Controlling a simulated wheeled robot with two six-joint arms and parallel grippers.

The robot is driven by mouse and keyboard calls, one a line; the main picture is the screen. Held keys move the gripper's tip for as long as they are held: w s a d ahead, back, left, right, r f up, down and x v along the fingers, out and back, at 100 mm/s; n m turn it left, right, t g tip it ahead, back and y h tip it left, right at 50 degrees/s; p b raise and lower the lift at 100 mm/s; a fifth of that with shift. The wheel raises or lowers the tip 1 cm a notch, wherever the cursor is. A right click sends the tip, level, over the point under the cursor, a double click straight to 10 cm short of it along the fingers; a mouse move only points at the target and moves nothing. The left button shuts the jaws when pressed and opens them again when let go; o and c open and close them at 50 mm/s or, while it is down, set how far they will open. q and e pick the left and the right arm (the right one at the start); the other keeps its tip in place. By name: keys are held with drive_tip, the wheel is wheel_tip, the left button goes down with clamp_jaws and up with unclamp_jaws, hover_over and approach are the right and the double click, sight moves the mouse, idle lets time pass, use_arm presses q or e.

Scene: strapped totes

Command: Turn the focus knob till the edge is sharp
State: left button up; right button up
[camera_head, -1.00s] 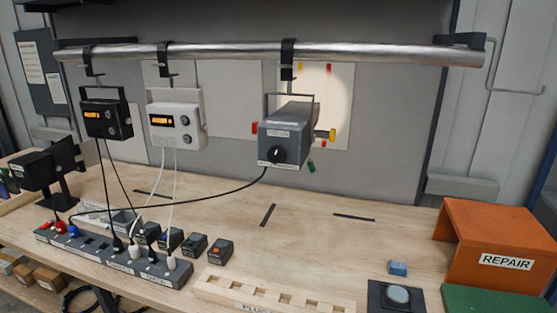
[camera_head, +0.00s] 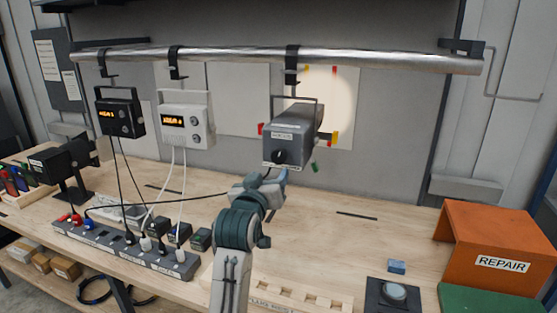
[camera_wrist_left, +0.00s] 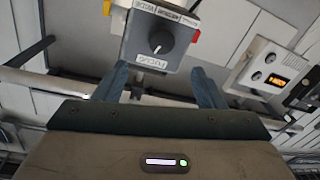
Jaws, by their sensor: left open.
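The grey projector lamp (camera_head: 296,128) hangs from the rail with its black focus knob (camera_head: 280,156) on the near face. Its light spot on the wall board (camera_head: 342,100) shows behind it. My left gripper (camera_head: 272,176) is just below and in front of the lamp. In the left wrist view the knob (camera_wrist_left: 161,42) sits above the word FOCUS, beyond and between the two open fingers (camera_wrist_left: 163,88). The fingers appear empty and apart from the knob. My right gripper is in neither view.
A metal rail (camera_head: 280,58) runs above, also carrying a black unit (camera_head: 120,115) and a white unit (camera_head: 187,124). Cables run down to a power strip (camera_head: 125,250). An orange REPAIR box (camera_head: 490,225) stands at the right.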

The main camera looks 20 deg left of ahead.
sight(278, 158)
use_arm(q)
drive_tip(key=w+p, duration=0.1)
drive_tip(key=w, duration=0.2)
drive_tip(key=w+p, duration=0.2)
drive_tip(key=w, duration=0.1)
drive_tip(key=w+p, duration=0.1)
drive_tip(key=w, duration=0.2)
drive_tip(key=shift+w+a+r, duration=0.15)
drive_tip(key=shift+a+r, duration=0.05)
drive_tip(key=shift+a, duration=0.15)
drive_tip(key=shift+w+f+p, duration=0.15)
drive_tip(key=shift+w+p, duration=0.3)
drive_tip(key=shift+w, duration=0.35)
drive_tip(key=shift+a, duration=0.1)
drive_tip(key=c, duration=1)
drive_tip(key=shift+o, duration=0.2)
